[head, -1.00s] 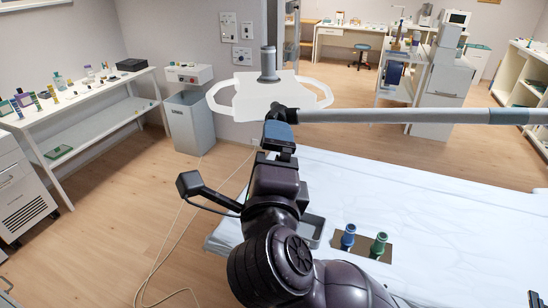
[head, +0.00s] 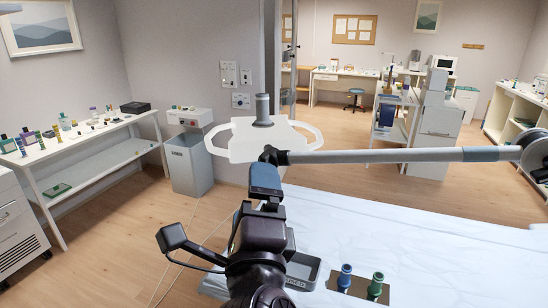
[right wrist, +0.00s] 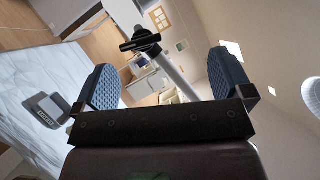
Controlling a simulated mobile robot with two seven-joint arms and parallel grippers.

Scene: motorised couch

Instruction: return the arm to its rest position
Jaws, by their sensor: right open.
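My right gripper (head: 265,180) is in the middle of the head view, above the near left part of the white-covered couch (head: 420,240). Its dark blue fingers appear just below the near end of a grey jointed arm (head: 400,156); I cannot tell the gap between them. In the right wrist view, the two ribbed pads of the right gripper (right wrist: 167,75) stand wide apart with nothing held between them. The grey arm (right wrist: 178,75) shows in the background there. My left gripper is in neither view.
A small grey tray (head: 311,273) and a dark holder (head: 361,289) with a blue-capped and a green-capped bottle are on the couch. A white panel with loop handles (head: 240,147) is behind the gripper. A bench (head: 90,133) with bottles stands left.

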